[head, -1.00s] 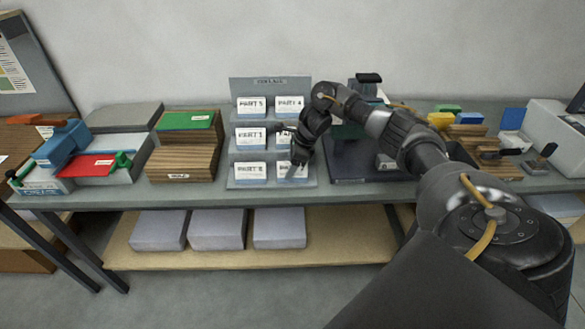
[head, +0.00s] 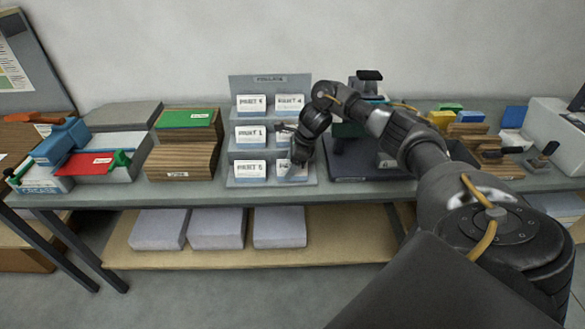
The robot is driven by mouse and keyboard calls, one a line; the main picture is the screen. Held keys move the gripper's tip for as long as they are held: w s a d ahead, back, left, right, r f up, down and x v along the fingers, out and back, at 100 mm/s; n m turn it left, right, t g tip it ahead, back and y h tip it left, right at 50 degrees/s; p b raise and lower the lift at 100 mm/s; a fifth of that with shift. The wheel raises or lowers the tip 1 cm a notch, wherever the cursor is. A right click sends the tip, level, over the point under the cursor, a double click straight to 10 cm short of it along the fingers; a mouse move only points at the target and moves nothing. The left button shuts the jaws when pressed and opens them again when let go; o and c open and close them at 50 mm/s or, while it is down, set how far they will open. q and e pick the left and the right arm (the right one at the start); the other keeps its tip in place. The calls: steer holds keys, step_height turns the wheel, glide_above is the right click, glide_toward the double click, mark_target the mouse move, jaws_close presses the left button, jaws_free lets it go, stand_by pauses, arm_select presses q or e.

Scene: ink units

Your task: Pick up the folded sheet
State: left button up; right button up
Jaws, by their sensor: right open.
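A grey rack (head: 270,80) stands at the middle of the bench, with white labelled folded sheets in two columns and three rows. The top left sheet (head: 252,104), top right sheet (head: 290,103), middle left sheet (head: 251,135) and bottom left sheet (head: 250,170) show clearly. My right gripper (head: 297,160) is open in front of the rack's right column. It covers parts of the middle right sheet and the bottom right sheet (head: 294,171). I cannot tell whether it touches a sheet. My left gripper is not in view.
The grey bench (head: 210,192) holds a wooden block stack (head: 182,158) left of the rack and a dark-based machine (head: 366,172) right of it. Colored pads and wooden blocks (head: 468,135) stand farther right. Paper stacks (head: 217,229) lie on the lower shelf.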

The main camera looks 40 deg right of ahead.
steer(key=c, duration=0.7)
